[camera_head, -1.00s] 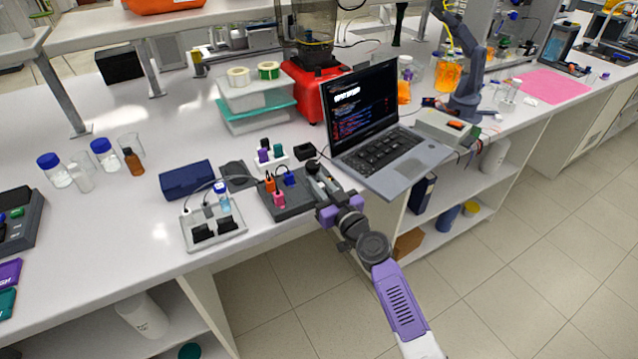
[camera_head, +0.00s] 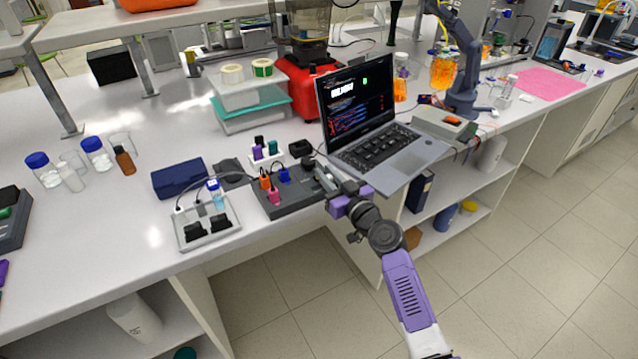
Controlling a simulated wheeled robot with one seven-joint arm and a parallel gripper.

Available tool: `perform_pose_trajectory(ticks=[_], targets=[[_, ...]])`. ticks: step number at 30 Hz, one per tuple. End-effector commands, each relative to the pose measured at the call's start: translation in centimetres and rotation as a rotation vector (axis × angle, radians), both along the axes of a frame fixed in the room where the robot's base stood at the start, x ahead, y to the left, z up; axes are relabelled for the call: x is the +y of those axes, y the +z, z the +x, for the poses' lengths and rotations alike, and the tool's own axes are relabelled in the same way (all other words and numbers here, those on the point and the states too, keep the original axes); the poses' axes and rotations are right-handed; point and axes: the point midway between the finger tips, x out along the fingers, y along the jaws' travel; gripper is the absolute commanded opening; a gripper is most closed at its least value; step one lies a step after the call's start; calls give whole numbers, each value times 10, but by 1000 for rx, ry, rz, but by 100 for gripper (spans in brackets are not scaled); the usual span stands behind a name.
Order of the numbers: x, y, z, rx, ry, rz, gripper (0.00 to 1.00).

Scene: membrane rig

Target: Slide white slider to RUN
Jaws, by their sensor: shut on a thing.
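The dark grey rig box (camera_head: 272,208) sits near the front edge of the bench. Orange, pink and blue plugs stand on its top. My gripper (camera_head: 322,176) reaches in from the lower right over the right end of this box. Its jaws are small in view and shut on a small part there. The white slider is hidden or too small to make out at the jaws, and so are its RUN marking and its position. The laptop (camera_head: 378,148) behind shows white text and a small green mark on its dark screen.
Left of the box is a light tray (camera_head: 205,240) with black blocks and a small blue-capped vial (camera_head: 215,192). A navy case (camera_head: 178,178) and a rack of coloured plugs (camera_head: 266,153) stand behind. The laptop is close to my gripper. Free bench lies at left.

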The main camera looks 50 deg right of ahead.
Motion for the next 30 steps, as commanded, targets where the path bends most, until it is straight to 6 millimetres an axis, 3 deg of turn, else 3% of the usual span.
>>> perform_pose_trajectory(ticks=[9, 10, 13, 23, 30], targets=[[-6, 1, -2, 0, -9, -1, 0], [-6, 1, -2, 0, -10, -1, 24], [-6, 1, -2, 0, -9, -1, 40], [-3, 0, -3, 1, -5, 0, 40], [5, -3, -33, 1, -6, -1, 40]])
